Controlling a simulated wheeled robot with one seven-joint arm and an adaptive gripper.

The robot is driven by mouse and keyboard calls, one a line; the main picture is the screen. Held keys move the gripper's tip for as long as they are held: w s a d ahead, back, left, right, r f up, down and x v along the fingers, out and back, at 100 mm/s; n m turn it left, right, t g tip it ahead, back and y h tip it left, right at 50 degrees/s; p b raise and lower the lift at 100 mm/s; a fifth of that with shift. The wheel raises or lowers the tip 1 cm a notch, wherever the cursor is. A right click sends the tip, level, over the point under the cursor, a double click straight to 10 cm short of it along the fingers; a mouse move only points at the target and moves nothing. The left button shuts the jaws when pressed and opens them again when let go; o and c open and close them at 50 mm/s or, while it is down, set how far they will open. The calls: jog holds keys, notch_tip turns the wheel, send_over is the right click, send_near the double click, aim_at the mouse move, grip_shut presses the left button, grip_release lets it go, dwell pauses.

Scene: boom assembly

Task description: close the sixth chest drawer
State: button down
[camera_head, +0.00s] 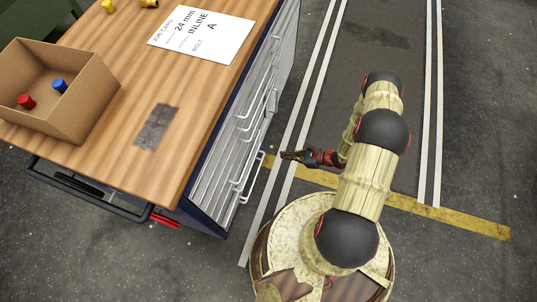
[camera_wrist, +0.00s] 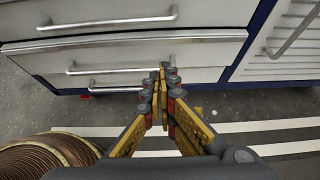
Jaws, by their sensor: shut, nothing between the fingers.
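The chest (camera_head: 225,165) is a grey multi-drawer unit in a dark blue frame under the wooden top, with silver bar handles. In the wrist view, a drawer front (camera_wrist: 200,56) with a long silver upper edge appears to stand out a little from the front above it. Bar handles show above (camera_wrist: 110,21) and below (camera_wrist: 120,69) that edge. I cannot tell which drawer is the sixth. My gripper (camera_head: 285,155) is shut and empty, to the right of the chest in the head view, pointing at its lower drawers. Its fingertips (camera_wrist: 164,68) overlap the drawer front in the wrist view; contact cannot be told.
A cardboard box (camera_head: 95,92) holding a red and a blue piece stands on the wooden top (camera_head: 195,110), near a job card (camera_head: 205,32). A louvred panel (camera_wrist: 285,40) adjoins the drawers. Open floor with white lines and a yellow strip (camera_head: 460,222) lies right of the chest.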

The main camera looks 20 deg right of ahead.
jog(key=b+x, duration=0.1)
jog(key=x, duration=0.3)
jog(key=b+x, duration=0.1)
jog(key=x, duration=0.3)
jog(key=r+b+x, duration=0.1)
jog(key=b+x, duration=0.1)
jog(key=x, duration=0.2)
jog(key=shift+w+a, duration=0.25)
jog(key=shift+a, duration=0.1)
jog(key=shift+w+a+r, duration=0.15)
jog(key=shift+w+a, duration=0.1)
jog(key=shift+a, duration=0.05)
jog(key=shift+w+a, duration=0.85)
jog(key=shift+a, duration=0.2)
